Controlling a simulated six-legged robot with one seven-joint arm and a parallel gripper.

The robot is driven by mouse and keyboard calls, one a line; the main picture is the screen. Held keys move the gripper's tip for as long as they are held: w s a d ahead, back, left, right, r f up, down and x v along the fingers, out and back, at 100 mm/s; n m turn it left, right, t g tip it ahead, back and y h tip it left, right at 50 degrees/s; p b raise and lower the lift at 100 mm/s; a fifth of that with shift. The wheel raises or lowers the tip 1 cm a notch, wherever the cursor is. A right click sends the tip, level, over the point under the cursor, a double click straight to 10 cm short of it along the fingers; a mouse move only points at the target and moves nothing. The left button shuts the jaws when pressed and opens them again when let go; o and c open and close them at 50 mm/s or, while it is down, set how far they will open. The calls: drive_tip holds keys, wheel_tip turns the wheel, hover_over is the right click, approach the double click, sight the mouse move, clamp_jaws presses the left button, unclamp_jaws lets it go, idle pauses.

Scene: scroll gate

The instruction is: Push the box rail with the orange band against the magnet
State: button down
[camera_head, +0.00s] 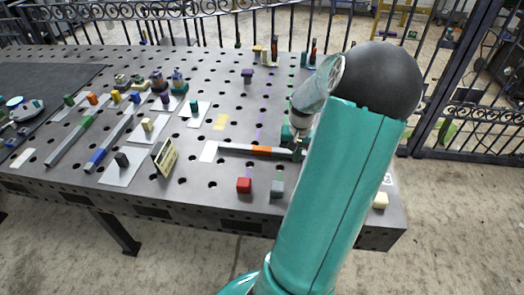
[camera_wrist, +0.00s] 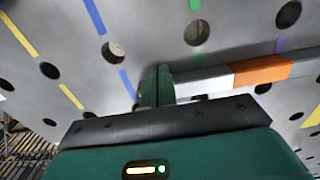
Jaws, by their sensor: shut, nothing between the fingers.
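My gripper (camera_head: 294,138) is low at the rail's right end, partly hidden by my arm. In the wrist view my gripper's fingers (camera_wrist: 157,87) are shut and empty, close beside the rail's near end (camera_wrist: 205,79); I cannot tell whether they touch. The orange band also shows in the wrist view (camera_wrist: 262,71). I cannot make out which piece is the magnet.
A pale strip (camera_head: 209,151) lies at the rail's left end. A red cube (camera_head: 244,185) and a grey cube (camera_head: 277,188) stand near the front edge. A small yellowish sign (camera_head: 164,157) and rails with green (camera_head: 84,123) and blue (camera_head: 97,156) bands are further left.

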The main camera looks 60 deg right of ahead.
drive_tip(key=shift+w+d, duration=0.35)
drive_tip(key=shift+d, duration=0.35)
drive_tip(key=shift+w+d, duration=0.4)
drive_tip(key=shift+d, duration=0.25)
drive_tip(key=shift+w+d, duration=0.35)
drive_tip(key=shift+d, duration=0.35)
drive_tip(key=shift+s+a, duration=0.3)
drive_tip(key=shift+a, duration=0.25)
drive_tip(key=shift+s+a, duration=0.3)
drive_tip(key=shift+a, duration=0.25)
drive_tip(key=shift+r, duration=0.15)
drive_tip(key=shift+r, duration=3.9)
